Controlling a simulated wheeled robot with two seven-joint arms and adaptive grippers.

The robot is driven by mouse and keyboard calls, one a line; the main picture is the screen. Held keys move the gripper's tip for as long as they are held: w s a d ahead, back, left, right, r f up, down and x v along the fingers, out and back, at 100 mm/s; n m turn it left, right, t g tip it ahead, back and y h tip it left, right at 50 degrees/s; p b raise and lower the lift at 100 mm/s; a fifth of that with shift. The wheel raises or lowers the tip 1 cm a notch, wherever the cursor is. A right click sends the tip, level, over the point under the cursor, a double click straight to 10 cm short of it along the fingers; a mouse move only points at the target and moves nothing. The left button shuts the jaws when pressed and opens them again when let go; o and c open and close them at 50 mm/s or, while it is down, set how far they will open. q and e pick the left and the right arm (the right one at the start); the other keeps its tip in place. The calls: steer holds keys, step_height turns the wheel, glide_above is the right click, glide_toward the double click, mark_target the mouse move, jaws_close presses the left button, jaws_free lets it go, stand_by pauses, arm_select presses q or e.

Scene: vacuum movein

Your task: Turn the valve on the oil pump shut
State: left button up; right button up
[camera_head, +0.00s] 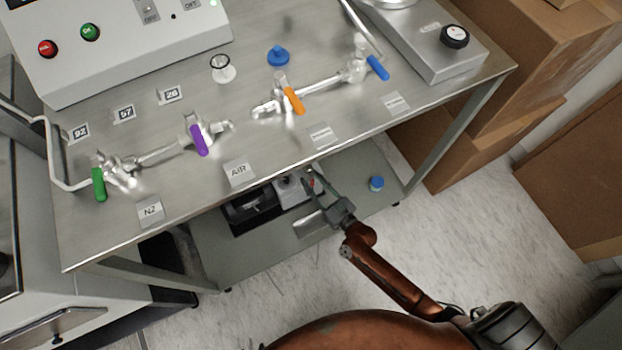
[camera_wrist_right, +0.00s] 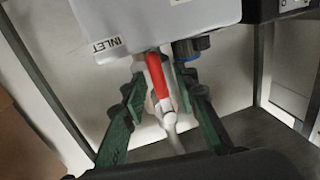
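The oil pump (camera_head: 292,190) sits on the lower shelf under the table, partly hidden by the table edge. In the right wrist view its pale housing (camera_wrist_right: 150,18) carries an INLET label. Below the housing is the valve with a red handle (camera_wrist_right: 157,75) on a white pipe fitting. The handle points down toward the wrist camera. My right gripper (camera_head: 312,183) reaches under the table front. In the wrist view its green-padded fingers (camera_wrist_right: 163,84) are open on both sides of the red handle, with gaps visible. My left gripper is not in view.
Above, the steel table (camera_head: 200,185) bears valves with green, purple, orange and blue handles. The table's front edge lies close above my right gripper. A blue-capped container (camera_head: 376,184) stands right on the lower shelf. Cardboard boxes (camera_head: 480,130) stand at the right. A dark blue knob (camera_wrist_right: 190,47) sits beside the red handle.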

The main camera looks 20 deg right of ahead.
jaws_close()
stand_by(0.3)
stand_by(0.5)
